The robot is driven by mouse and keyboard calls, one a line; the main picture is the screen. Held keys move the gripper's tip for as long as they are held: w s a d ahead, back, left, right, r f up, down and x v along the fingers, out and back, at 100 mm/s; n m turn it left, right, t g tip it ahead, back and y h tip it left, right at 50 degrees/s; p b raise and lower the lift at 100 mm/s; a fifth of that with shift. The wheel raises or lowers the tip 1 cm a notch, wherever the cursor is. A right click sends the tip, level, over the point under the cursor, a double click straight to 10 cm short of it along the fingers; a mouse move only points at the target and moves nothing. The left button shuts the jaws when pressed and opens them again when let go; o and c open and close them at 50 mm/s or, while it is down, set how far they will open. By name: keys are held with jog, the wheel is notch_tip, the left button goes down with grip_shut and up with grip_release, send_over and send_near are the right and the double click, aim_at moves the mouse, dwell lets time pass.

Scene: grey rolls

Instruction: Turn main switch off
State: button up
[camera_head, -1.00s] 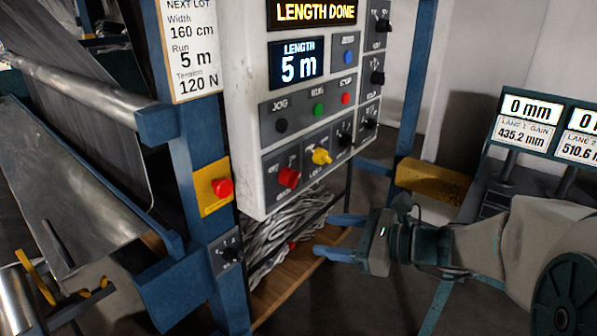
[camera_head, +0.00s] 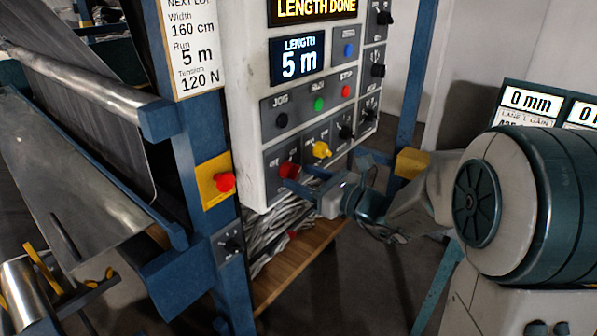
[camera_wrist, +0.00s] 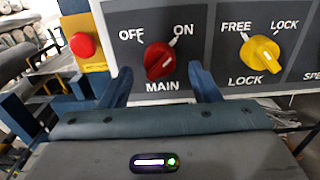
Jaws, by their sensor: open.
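The red MAIN switch (camera_wrist: 159,61) is a rotary knob on a dark panel, with OFF printed at its upper left and ON at its upper right. In the head view the red knob (camera_head: 289,170) sits at the lower left of the control box (camera_head: 246,130), partly hidden by my gripper. My gripper (camera_wrist: 161,80) is open, one blue finger to each side of the knob and slightly below it. I see no contact. In the head view my gripper (camera_head: 304,180) is close to the box's lower edge.
A yellow FREE/LOCK knob (camera_wrist: 260,54) is just right of my right finger. A red button on a yellow plate (camera_head: 224,182) is on the blue post at left. Cables (camera_head: 262,238) lie below the box. A display stand (camera_head: 530,100) is at right.

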aim_at(291, 172)
jog(key=shift+x, duration=1.15)
jog(key=c, duration=1)
